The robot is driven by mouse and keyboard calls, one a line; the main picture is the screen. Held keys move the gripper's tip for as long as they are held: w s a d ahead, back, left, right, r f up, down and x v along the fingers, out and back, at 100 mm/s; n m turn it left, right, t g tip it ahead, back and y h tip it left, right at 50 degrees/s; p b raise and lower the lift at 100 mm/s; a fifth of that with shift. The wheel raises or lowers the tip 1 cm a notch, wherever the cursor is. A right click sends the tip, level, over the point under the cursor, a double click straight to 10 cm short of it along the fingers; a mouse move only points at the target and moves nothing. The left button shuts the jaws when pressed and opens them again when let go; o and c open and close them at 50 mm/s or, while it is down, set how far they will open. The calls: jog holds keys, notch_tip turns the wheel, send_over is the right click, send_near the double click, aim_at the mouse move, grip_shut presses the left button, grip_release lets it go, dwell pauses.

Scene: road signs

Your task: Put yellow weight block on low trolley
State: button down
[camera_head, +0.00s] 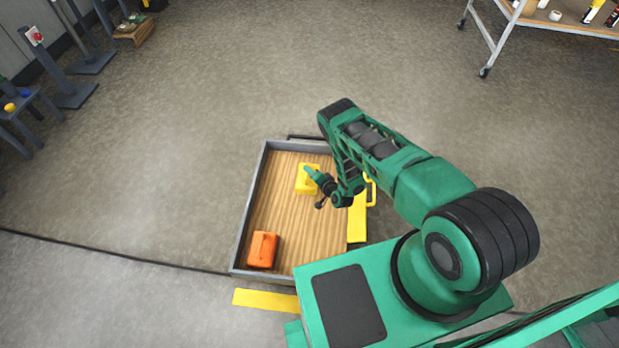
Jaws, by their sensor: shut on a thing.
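The low trolley (280,222) has a wood-grain deck with a grey rim and stands on the floor left of my arm. The yellow weight block (303,187) shows over the upper part of the deck. My gripper (311,174) is shut on the top of the yellow block, reaching in from the right. The jaws cover part of the block. I cannot tell whether the block rests on the deck or hangs just above it.
An orange block (263,249) sits in the trolley's lower left corner. A yellow strip (265,300) lies below the trolley. A wheeled table (545,22) stands at the upper right, and grey stands (72,95) at the upper left. The floor between is clear.

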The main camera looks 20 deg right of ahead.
jog(key=shift+w+d+f, duration=0.4)
jog(key=shift+w+f, duration=0.1)
jog(key=shift+w, duration=0.25)
jog(key=shift+f, duration=1.9)
jog(key=c, duration=1.8)
grip_release()
jog(key=shift+o, duration=0.2)
jog(key=shift+s, duration=0.15)
